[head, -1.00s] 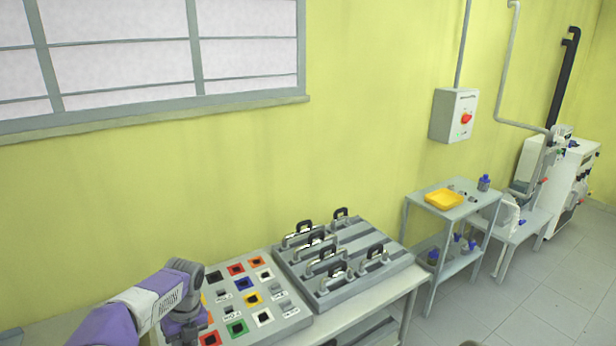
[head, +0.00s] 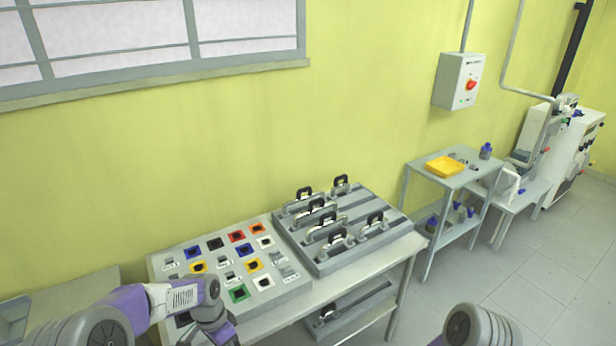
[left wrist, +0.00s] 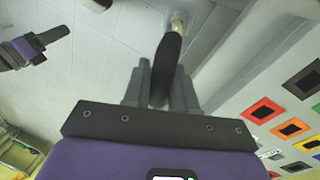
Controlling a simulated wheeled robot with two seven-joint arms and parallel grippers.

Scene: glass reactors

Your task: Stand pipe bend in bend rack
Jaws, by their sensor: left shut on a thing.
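In the left wrist view my left gripper (left wrist: 160,80) is shut on a dark, slim thing (left wrist: 168,58) with a pale, brassy far end. It looks like the pipe bend, seen nearly edge-on, so its curve does not show. In the head view the left wrist is low in front of the coloured panel, and the jaws and held thing are out of sight. A grey grooved rack (head: 391,239) stands on the bench, with several bends with dark tops upright on it. My right gripper (left wrist: 45,42) shows at the upper left of the left wrist view; its jaw opening is unclear.
A panel (head: 292,284) with several coloured square sockets lies left of the rack. A second grey rack (head: 349,312) with a bend lies on the shelf below. A side table (head: 443,178) with a yellow tray (head: 444,166) stands to the right. The floor there is clear.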

